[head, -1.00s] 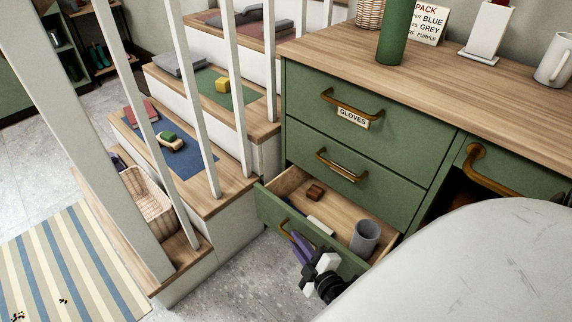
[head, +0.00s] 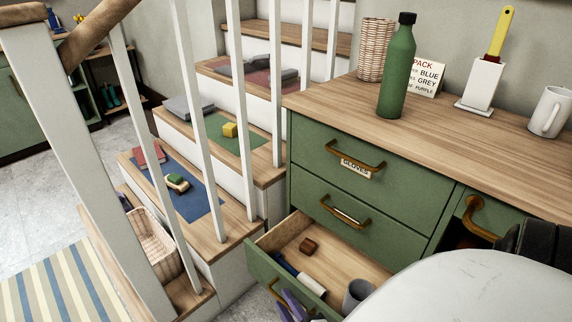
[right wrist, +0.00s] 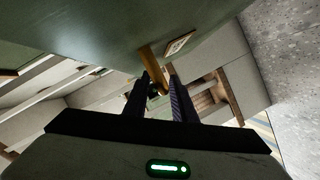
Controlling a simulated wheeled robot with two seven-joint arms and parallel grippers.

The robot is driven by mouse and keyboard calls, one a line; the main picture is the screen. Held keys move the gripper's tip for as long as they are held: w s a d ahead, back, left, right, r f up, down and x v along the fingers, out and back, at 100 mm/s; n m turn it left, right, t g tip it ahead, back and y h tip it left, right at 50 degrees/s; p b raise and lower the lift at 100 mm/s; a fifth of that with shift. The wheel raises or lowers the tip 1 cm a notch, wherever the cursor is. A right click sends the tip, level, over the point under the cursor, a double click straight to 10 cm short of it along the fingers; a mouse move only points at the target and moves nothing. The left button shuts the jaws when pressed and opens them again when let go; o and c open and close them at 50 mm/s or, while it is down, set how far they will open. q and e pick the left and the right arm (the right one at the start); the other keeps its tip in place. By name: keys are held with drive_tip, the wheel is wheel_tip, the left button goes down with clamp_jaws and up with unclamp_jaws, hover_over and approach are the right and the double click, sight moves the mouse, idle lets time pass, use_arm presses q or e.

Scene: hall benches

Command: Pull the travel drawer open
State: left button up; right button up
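The bottom drawer (head: 260,263) of the green cabinet stands open. Its label (right wrist: 180,43) shows in the right wrist view but cannot be read. Inside lie a small brown block (head: 308,246), a blue-and-white item (head: 312,284) and a grey cup (head: 357,294). My right gripper (head: 292,304) is at this drawer's front, partly cut off by the lower picture edge. In the right wrist view its fingers (right wrist: 158,88) close on the brass handle (right wrist: 149,60) from both sides. My left gripper is not in view.
Two shut drawers sit above, the top one labelled GLOVES (head: 357,168). A green bottle (head: 398,72), wicker holder (head: 376,50), sign (head: 427,78), brush holder (head: 482,84) and mug (head: 550,112) stand on the counter. A white railing (head: 193,110) and steps are at left.

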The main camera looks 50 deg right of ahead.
drive_tip(key=shift+r, duration=0.15)
wheel_tip(320, 180, up, 10)
drive_tip(key=p, duration=0.6)
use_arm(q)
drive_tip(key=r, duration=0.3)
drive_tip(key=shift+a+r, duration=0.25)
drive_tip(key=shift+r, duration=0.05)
